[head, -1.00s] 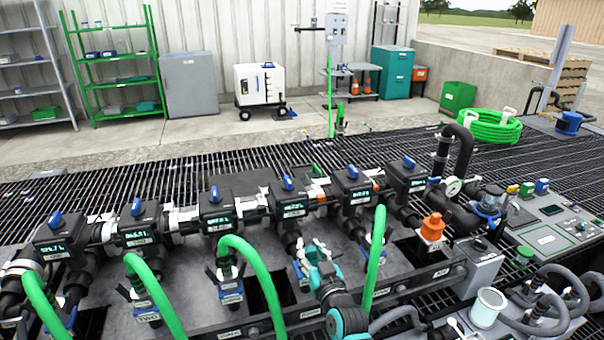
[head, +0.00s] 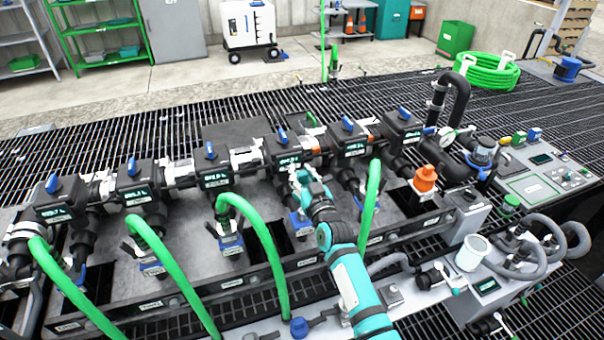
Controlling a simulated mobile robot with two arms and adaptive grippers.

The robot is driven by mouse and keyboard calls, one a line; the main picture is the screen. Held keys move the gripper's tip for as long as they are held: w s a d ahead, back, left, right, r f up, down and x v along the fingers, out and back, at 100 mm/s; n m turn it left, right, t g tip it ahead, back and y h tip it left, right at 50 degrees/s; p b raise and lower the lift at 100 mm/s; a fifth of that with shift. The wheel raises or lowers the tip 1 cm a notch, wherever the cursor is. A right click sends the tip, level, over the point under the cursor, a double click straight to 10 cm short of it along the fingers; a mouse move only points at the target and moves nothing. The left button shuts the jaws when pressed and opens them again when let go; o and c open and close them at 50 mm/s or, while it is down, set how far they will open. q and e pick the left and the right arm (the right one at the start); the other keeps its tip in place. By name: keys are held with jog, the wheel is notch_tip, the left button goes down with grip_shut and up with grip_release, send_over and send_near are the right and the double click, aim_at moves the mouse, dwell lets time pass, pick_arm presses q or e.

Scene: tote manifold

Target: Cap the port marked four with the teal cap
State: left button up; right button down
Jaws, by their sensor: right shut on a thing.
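The manifold has a row of ports along its front. The fourth port from the left (head: 301,226) has a blue collar, and its label is too small to read. My right gripper (head: 302,186) is directly over this port, shut on the teal cap, which the fingers almost wholly hide. I cannot tell whether the cap touches the port. My left gripper is not in view.
Green hoses rise from the first three ports, such as the third hose (head: 262,235), and another green hose (head: 372,205) stands just right of my gripper. An orange cap (head: 425,179) sits on the far right port. A white cup (head: 471,253) stands at front right.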

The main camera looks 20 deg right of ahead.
aim_at(302, 183)
jog(key=shift+f+b, duration=1.35)
jog(key=shift+f, duration=0.25)
jog(key=shift+f+b, duration=2.35)
jog(key=shift+f, duration=0.9)
jog(key=c, duration=1)
grip_release()
jog(key=shift+s, duration=0.1)
jog(key=s, duration=1.2)
jog(key=shift+d, duration=0.2)
jog(key=shift+c, duration=0.2)
